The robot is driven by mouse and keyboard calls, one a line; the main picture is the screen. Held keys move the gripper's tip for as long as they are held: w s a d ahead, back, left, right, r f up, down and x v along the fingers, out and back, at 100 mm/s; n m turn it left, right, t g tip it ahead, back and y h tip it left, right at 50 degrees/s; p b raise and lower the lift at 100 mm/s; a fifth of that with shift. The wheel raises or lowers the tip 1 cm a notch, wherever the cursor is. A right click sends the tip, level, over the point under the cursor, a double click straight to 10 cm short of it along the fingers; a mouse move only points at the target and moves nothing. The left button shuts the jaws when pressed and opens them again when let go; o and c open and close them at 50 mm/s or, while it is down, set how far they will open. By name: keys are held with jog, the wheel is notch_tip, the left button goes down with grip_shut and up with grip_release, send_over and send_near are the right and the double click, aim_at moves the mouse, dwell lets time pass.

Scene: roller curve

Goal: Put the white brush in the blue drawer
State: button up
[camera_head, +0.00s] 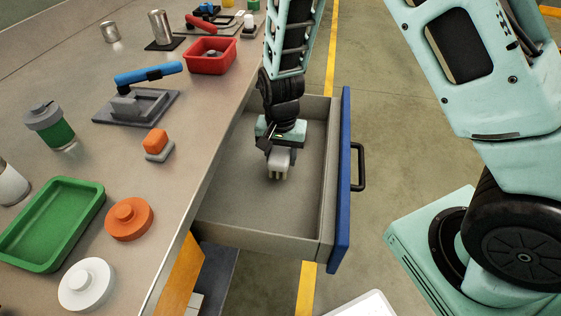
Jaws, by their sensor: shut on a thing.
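The blue drawer (345,190) stands pulled out from under the bench. Its front is blue with a dark handle (359,167), and its grey inside shows no other object. My gripper (277,161) points down over the drawer's inside, left of the blue front. It is shut on the white brush (279,165), whose pale bristles point down. The brush is near or just above the drawer floor; I cannot tell whether it touches. My gripper hides part of the brush's top.
The bench top (190,200) holds a green tray (50,225), a red bin (211,57), an orange round piece (128,219), a white round piece (86,285) and a blue-handled clamp (147,73). The drawer's grey walls surround my gripper.

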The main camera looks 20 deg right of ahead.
jog(key=shift+f, duration=1.15)
jog(key=shift+f, duration=0.15)
jog(key=o, duration=1.1)
